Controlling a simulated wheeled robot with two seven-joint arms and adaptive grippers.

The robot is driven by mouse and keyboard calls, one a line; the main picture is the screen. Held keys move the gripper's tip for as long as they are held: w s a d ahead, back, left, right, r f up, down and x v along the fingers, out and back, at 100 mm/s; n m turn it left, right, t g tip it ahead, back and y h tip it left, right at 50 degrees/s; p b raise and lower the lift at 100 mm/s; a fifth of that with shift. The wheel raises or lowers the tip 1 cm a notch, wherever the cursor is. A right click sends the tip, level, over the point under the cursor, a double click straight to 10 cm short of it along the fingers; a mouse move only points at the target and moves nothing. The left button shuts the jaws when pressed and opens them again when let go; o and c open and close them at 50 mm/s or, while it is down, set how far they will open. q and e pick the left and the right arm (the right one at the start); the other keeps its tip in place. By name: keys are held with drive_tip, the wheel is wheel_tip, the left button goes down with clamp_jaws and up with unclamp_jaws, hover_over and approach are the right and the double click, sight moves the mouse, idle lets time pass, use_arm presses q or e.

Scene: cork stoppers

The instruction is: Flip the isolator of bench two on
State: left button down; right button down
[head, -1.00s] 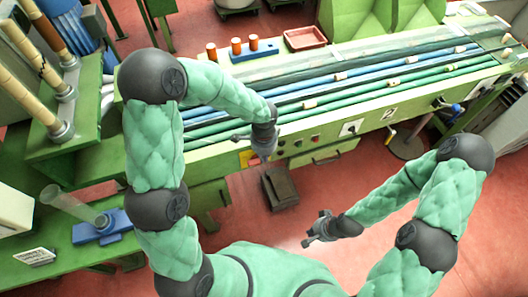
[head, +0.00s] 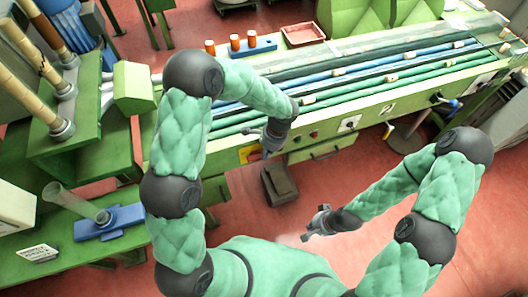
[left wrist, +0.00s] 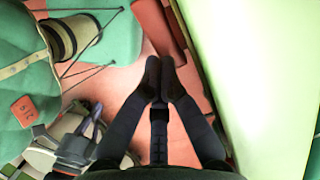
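The long green bench (head: 330,146) has controls on its front. A yellow plate with red on it (head: 249,154) is at the left, partly behind my left gripper (head: 270,149). White plates with dark marks (head: 349,123) and (head: 387,108) are further right; one seems to read 2. I cannot tell which control is the isolator of bench two. My left gripper hangs close before the bench front, just right of the yellow plate. In the left wrist view its fingers (left wrist: 159,72) are together and empty. My right gripper (head: 314,226) is over open floor; its fingers are too small to judge.
Blue and green rods with corks (head: 390,78) lie along the bench top. A red tray (head: 303,34) and orange cylinders (head: 235,42) stand behind. A dark pedal box (head: 279,184) is on the floor below my left gripper. Red floor (head: 250,215) is clear around it.

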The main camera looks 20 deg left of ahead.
use_arm(q)
drive_tip(key=shift+w+d+f, duration=0.1)
drive_tip(key=shift+f, duration=0.05)
idle(0.4)
idle(0.4)
drive_tip(key=shift+s+a+r+p, duration=0.3)
drive_tip(key=shift+s+a, duration=0.15)
drive_tip(key=shift+a, duration=0.1)
drive_tip(key=shift+r, duration=0.15)
